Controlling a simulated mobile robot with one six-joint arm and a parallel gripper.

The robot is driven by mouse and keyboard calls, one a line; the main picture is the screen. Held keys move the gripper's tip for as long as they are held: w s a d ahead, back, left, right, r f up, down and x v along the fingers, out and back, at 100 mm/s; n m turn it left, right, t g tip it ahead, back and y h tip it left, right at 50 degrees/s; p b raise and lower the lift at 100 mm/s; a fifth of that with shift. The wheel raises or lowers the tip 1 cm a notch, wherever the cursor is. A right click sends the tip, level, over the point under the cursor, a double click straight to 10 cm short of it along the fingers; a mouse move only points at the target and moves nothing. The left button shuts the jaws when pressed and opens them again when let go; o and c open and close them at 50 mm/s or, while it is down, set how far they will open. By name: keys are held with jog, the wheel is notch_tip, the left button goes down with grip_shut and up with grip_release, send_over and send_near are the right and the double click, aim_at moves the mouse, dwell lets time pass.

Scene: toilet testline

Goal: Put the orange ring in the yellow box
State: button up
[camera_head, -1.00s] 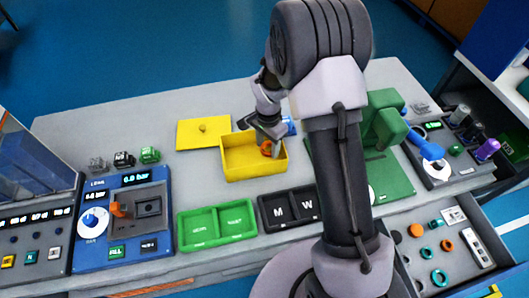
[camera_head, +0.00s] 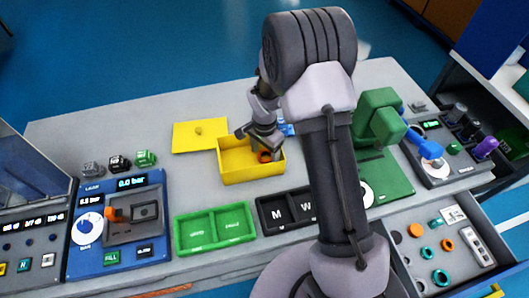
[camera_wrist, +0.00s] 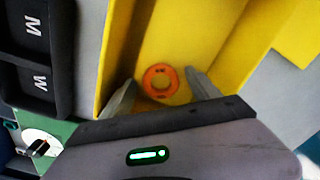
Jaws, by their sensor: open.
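The orange ring (camera_wrist: 160,82) lies flat on the floor of the yellow box (camera_wrist: 238,62), seen from above in the wrist view. In the head view the ring (camera_head: 264,156) shows as a small orange patch inside the yellow box (camera_head: 240,178), near its right end. My gripper (camera_wrist: 158,92) is open, with its two fingers apart on either side of the ring. In the head view my gripper (camera_head: 266,150) reaches down over the right part of the box and partly hides the ring. I cannot tell whether a fingertip touches the ring.
The yellow lid (camera_head: 200,136) lies behind the box. A green two-part tray (camera_head: 215,228) and a black M/W tray (camera_head: 285,212) stand in front. A green machine (camera_head: 378,115) is to the right. An open drawer (camera_head: 440,250) holds several rings.

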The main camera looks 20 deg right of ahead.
notch_tip(320, 180, up, 14)
jog(key=p, duration=0.4)
notch_tip(320, 180, up, 11)
jog(key=n+t, duration=0.2)
send_over(264, 157)
jog(key=s, duration=0.5)
jog(key=s+a+r+n+t+y, duration=0.1)
jog(key=s+r+n+t, duration=0.1)
jog(key=s+r, duration=0.3)
jog(key=s+a+r+n+t+y, duration=0.1)
jog(key=s+r, duration=0.4)
jog(key=s, duration=0.8)
jog(key=shift+s+a+r+n+t, duration=0.2)
jog(key=shift+s+a+n+t, duration=0.3)
jog(key=shift+n, duration=0.6)
